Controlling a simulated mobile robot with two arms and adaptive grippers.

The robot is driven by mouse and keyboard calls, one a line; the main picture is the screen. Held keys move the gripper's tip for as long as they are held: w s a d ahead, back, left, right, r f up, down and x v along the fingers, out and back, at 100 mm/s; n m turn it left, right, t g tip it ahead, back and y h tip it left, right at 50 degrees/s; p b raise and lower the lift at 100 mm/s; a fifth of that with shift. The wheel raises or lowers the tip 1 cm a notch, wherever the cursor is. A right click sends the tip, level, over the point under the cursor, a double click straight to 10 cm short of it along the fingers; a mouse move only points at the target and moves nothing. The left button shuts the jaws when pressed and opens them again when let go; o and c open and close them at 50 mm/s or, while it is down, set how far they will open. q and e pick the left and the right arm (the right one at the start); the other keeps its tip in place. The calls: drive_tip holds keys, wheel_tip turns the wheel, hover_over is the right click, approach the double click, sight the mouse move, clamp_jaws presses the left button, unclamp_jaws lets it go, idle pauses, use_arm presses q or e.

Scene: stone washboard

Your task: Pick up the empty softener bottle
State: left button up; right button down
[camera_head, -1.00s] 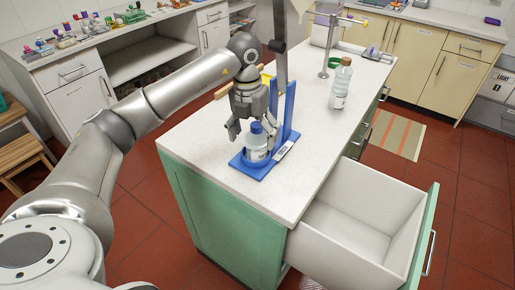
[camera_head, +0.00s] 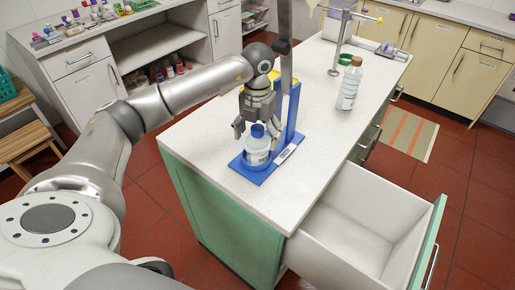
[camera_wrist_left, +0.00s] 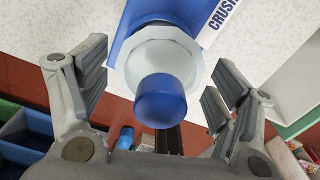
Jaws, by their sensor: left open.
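A white bottle with a blue cap (camera_head: 257,158) stands upright on a blue stand (camera_head: 243,168) at the counter's near end. In the left wrist view the cap (camera_wrist_left: 161,101) and the pale bottle shoulder (camera_wrist_left: 190,62) lie between my fingers. My left gripper (camera_head: 257,124) is just above the bottle, pointing down. In the wrist view the left gripper (camera_wrist_left: 160,92) is open, with a gap on both sides of the bottle. I cannot tell which bottle is empty. My right gripper is not in view.
The blue stand has an upright post (camera_head: 293,108) close to the gripper. An open white drawer (camera_head: 365,215) juts out right of the counter (camera_head: 215,110). A tap-like metal stand (camera_head: 336,62) rises behind.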

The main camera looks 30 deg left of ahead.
use_arm(q)
wheel_tip(320, 180, down, 2)
drive_tip(key=shift+f, duration=0.15)
drive_tip(key=shift+f+p, duration=0.3)
drive_tip(key=shift+c, duration=0.5)
drive_tip(key=c, duration=0.9)
drive_tip(key=shift+c, duration=0.2)
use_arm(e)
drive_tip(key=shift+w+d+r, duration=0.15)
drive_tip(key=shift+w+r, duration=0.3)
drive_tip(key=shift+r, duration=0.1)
use_arm(q)
drive_tip(key=shift+r, duration=0.1)
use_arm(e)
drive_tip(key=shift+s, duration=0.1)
